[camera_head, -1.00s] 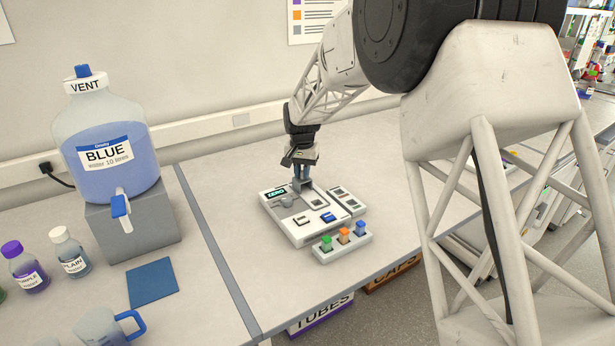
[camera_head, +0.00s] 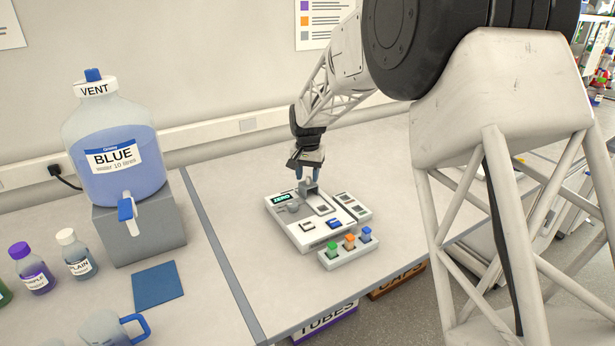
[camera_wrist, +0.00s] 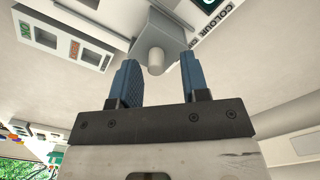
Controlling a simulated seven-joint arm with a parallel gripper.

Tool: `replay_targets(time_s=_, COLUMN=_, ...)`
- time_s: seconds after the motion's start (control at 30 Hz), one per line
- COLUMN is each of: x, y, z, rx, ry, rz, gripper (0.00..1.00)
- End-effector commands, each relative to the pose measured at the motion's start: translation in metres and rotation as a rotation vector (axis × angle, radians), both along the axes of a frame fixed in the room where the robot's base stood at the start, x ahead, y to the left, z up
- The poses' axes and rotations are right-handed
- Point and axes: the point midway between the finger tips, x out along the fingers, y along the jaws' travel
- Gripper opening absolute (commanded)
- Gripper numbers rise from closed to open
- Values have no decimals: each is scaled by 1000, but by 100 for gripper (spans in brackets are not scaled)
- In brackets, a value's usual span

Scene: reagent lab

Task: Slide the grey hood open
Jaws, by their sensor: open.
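The grey hood (camera_head: 308,188) sits on the back part of a white analyser (camera_head: 301,239) on the bench. In the wrist view the hood (camera_wrist: 158,28) is a grey block with a pale round peg (camera_wrist: 156,64) sticking out toward me. My gripper (camera_head: 307,177) is just above the hood, pointing down. Its blue fingers are apart and empty in the wrist view (camera_wrist: 161,80), with the peg lying between and slightly beyond their tips. I cannot tell whether a finger touches the hood.
A rack with green, orange and blue blocks (camera_head: 348,250) stands at the analyser's front. A large BLUE bottle (camera_head: 118,165) on a grey stand, a blue mat (camera_head: 158,285) and a mug (camera_head: 105,330) are to the left. The bench right of the analyser is clear.

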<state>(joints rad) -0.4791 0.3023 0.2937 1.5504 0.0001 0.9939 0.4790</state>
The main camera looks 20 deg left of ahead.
Motion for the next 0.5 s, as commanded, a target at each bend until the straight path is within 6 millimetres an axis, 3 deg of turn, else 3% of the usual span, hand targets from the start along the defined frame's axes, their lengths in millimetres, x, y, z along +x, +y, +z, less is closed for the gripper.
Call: replay_targets(time_s=0.5, x=0, y=0, z=60, rx=1, ry=-1, rz=0, gripper=42)
